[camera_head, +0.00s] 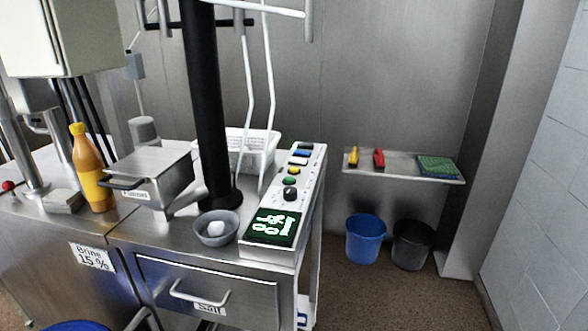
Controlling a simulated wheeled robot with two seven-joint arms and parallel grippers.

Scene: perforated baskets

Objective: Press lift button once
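A long control panel (283,207) runs along the right edge of the steel counter. A row of controls stands on it. From near to far I see a black knob (291,194), a green button (290,180), a yellow button (294,170), blue controls (299,157) and a dark part (305,146) at the far end. A lit green display (270,228) is at the near end. The labels are too small to read, so I cannot tell which control is the lift button. Neither of my grippers is in view.
A black column (207,110) rises left of the panel, before a white perforated basket (238,146). A small bowl (215,228), lidded steel box (150,177) and orange bottle (90,168) stand on the counter. A wall shelf (402,166) and two buckets (366,240) are right.

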